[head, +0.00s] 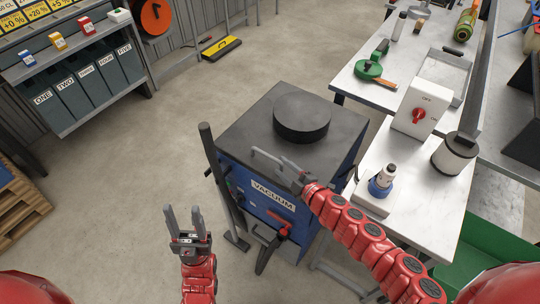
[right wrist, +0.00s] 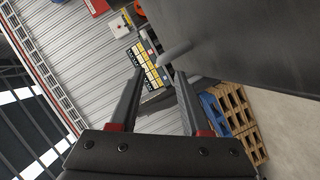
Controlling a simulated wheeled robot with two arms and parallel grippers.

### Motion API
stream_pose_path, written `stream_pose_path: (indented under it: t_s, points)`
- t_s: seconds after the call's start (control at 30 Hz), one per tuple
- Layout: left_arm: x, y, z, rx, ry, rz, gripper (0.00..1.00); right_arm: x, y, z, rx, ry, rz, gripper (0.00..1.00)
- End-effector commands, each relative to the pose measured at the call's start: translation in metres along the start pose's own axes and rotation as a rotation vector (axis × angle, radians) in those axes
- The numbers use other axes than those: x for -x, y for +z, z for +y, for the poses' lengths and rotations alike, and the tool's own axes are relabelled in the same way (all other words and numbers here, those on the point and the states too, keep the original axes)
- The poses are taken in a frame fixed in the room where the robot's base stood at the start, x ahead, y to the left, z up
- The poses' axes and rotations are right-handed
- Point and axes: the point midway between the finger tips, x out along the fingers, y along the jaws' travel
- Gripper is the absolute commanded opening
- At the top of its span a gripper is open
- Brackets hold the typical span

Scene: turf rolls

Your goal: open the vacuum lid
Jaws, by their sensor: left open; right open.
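The vacuum (head: 268,205) is a blue cabinet labelled VACUUM, with a dark grey top (head: 250,125). A round black disc (head: 302,118) lies on that top. A dark upright bar (head: 217,170) stands at its left front corner, and a red handle (head: 284,229) is on its front. My right gripper (head: 262,162) is open and empty over the front edge of the top, pointing left. In the right wrist view its fingers (right wrist: 160,78) are apart, with a grey rod end (right wrist: 176,52) just beyond them. My left gripper (head: 183,217) is open and empty, left of the vacuum.
Shelving with numbered bins (head: 85,85) stands at upper left. A wooden pallet (head: 18,208) is at far left. Floor between is clear.

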Motion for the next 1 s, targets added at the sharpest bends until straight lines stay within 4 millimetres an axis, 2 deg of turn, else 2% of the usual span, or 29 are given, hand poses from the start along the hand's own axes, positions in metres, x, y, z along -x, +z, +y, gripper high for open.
stream_pose_path:
  t_s: [0.2, 0.43, 0.7, 1.0]
  points:
    - [-0.009, -0.002, -0.001, 0.0, 0.0, 0.0, 0.5, -0.035, -0.002, 0.003, 0.0, 0.002, -0.001, 0.47]
    - [-0.014, -0.003, -0.001, 0.0, 0.0, 0.0, 0.5, -0.061, 0.0, 0.002, -0.001, 0.003, -0.003, 0.47]
    - [-0.017, -0.003, -0.001, 0.0, 0.0, 0.0, 0.5, -0.074, 0.0, -0.001, 0.001, -0.001, -0.001, 0.47]
    - [-0.017, -0.003, -0.001, 0.0, 0.0, 0.0, 0.5, -0.076, 0.0, -0.001, 0.0, -0.002, -0.001, 0.47]
